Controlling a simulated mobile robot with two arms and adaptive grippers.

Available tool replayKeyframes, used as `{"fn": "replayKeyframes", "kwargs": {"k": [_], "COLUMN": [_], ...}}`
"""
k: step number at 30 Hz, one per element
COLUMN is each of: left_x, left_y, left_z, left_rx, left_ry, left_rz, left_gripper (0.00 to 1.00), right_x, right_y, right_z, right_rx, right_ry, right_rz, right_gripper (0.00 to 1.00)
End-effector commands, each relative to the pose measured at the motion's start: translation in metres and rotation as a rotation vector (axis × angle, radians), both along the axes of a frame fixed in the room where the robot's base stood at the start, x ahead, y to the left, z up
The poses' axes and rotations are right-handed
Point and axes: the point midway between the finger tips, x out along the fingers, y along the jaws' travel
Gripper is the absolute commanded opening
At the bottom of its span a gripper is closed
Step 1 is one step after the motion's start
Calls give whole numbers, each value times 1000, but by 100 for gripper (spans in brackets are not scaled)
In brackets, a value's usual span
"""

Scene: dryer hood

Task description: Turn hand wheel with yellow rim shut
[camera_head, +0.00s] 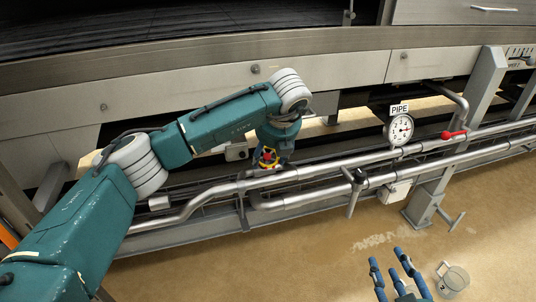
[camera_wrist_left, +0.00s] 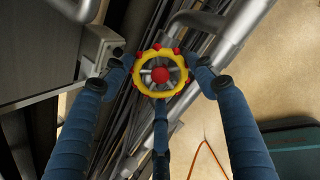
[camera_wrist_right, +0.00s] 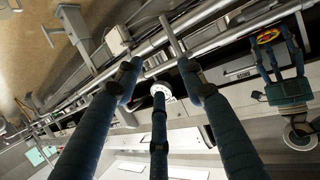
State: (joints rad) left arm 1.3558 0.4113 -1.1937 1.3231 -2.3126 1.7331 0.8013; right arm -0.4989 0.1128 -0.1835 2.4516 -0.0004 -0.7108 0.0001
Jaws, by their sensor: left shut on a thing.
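The hand wheel with the yellow rim (camera_wrist_left: 160,74) has a red hub and red knobs. It sits by the pipes, and in the head view it (camera_head: 267,157) is partly hidden behind my left gripper. In the left wrist view my left gripper (camera_wrist_left: 161,78) has blue fingers around the wheel, on its left, right and lower sides, and is shut on it. My right gripper (camera_head: 398,276) is low in the head view, over the floor and away from the wheel. In the right wrist view its fingers (camera_wrist_right: 158,88) are spread with nothing between them.
Steel pipes (camera_head: 310,198) run across the middle, with a PIPE gauge (camera_head: 399,129) and a red-handled valve (camera_head: 453,134) to the right. A grey support post (camera_head: 458,130) stands there. A transparent round container (camera_head: 455,279) is near my right gripper. The tan floor (camera_head: 330,245) in front is mostly clear.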

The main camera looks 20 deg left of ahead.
Motion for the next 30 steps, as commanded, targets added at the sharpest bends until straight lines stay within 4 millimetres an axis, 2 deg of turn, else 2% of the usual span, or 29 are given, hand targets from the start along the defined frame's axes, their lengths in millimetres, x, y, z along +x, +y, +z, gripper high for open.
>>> {"fn": "replayKeyframes", "kwargs": {"k": [4, 11, 21, 30], "left_x": [-3, -4, -4, -5], "left_y": [-2, -1, -1, 0], "left_z": [-3, -2, -3, -5], "left_rx": [7, 51, 149, 212], "left_ry": [17, 49, 117, 163], "left_rz": [-21, -115, -333, -469], "left_gripper": [31, 31, 31, 31], "right_x": [-2, -23, -74, -106], "right_y": [-1, -11, -30, -41], "right_z": [-3, -36, -85, -105], "right_rx": [-4, -42, -105, -138], "right_ry": [19, 180, 462, 611], "right_rz": [0, -14, -33, -44], "right_gripper": [40, 40, 40, 40]}}
